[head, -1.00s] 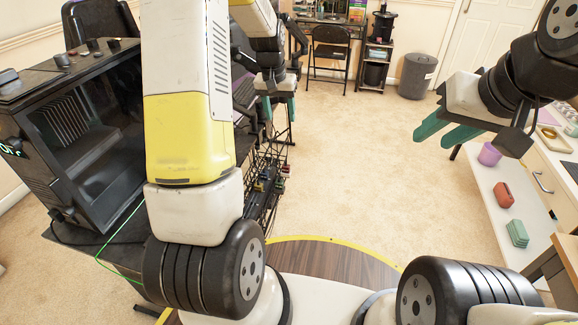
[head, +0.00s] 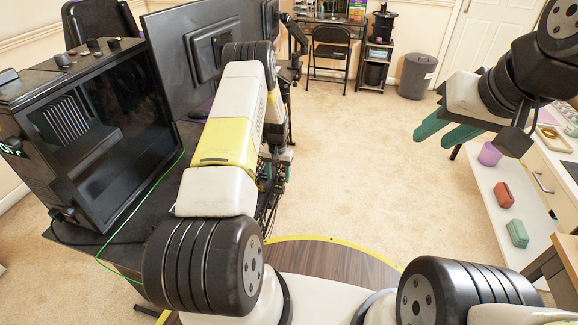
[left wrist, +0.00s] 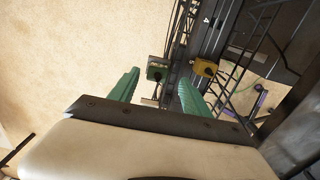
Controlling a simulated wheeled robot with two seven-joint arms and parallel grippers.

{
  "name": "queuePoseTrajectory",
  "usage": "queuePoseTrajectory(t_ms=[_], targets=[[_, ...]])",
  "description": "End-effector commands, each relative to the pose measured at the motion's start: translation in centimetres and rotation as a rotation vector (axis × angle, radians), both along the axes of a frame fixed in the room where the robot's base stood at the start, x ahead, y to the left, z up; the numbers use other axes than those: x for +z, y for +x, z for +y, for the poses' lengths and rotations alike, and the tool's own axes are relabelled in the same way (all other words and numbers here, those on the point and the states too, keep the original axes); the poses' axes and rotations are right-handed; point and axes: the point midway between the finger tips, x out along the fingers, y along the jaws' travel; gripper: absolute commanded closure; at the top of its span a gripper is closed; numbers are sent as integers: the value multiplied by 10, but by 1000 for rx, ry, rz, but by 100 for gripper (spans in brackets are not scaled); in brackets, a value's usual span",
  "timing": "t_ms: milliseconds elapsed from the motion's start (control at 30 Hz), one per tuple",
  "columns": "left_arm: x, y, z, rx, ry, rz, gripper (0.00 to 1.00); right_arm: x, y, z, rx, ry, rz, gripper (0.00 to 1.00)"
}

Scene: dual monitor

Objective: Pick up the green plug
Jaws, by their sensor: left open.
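The green plug (left wrist: 157,70) hangs on a wire rack under the desk edge in the left wrist view. A yellow plug (left wrist: 204,67) is just right of it. My left gripper (left wrist: 158,88) is open, its two green fingers apart, with the green plug showing between and just beyond the fingertips; no contact is visible. In the head view my left gripper (head: 275,172) is mostly hidden by its own arm, and I cannot make out the green plug there. My right gripper (head: 432,141) is raised at the right, fingers apart and empty.
A black PC case (head: 95,130) stands on the dark desk at left, with monitors (head: 205,55) behind it. A green cable (head: 150,200) runs along the desk. The wire rack (left wrist: 245,50) is close to the left fingers. Carpet (head: 345,165) is clear in the middle.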

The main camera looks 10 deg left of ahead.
Motion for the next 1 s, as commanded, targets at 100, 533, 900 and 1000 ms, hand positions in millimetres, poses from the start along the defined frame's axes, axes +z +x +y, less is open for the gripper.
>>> queuePoseTrajectory(t_ms=[100, 533, 900, 1000], targets=[[-20, -2, -5, -1, 0, 3, 44, 0, 0, 0, 0, 0, 0, 64], [-38, -1, -4, 0, 0, 0, 46, 0, 0, 0, 0, 0, 0, 64], [-38, -1, -4, 0, 0, 0, 100, 0, 0, 0, 0, 0, 0, 64], [-38, -1, -4, 0, 0, 0, 100, 0, 0, 0, 0, 0, 0, 64]])
